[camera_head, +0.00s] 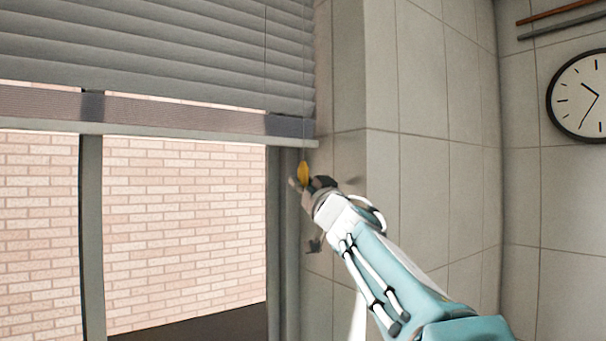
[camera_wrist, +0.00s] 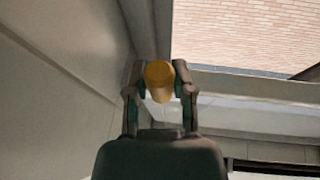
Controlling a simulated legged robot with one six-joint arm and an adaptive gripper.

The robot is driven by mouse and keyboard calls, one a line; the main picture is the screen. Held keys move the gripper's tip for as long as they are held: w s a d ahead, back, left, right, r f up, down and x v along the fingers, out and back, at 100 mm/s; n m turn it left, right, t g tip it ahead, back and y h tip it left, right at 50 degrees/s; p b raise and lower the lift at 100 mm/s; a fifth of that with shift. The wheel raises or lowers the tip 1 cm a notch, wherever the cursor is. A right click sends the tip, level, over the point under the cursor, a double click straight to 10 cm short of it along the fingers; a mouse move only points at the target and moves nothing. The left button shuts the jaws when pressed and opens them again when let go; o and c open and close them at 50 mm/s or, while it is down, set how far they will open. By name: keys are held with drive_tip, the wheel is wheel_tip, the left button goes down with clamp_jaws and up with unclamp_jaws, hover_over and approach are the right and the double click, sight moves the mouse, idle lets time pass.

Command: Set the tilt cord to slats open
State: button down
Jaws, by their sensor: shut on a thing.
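The grey window blind (camera_head: 160,50) hangs across the upper left in the head view, with its slats tilted and lying close over one another. A thin tilt cord (camera_head: 303,135) hangs at its right end, with a yellow tassel (camera_head: 303,173) at the bottom. My gripper (camera_head: 305,183) is at the tassel, beside the window's right edge. In the wrist view the yellow tassel (camera_wrist: 159,80) sits between the two fingers of my gripper (camera_wrist: 160,90), which are shut on it. The cord itself cannot be made out in the wrist view.
The window frame (camera_head: 92,230) stands left of my gripper, with a brick wall (camera_head: 190,215) outside. A tiled wall (camera_head: 430,150) is close on the right. A round clock (camera_head: 580,95) and two rods (camera_head: 570,20) are at the far right.

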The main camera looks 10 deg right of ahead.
wheel_tip(320, 180, down, 8)
drive_tip(key=shift+w+f, duration=0.15)
idle(0.3)
drive_tip(key=shift+c, duration=2.3)
unclamp_jaws()
drive_tip(key=v, duration=1.2)
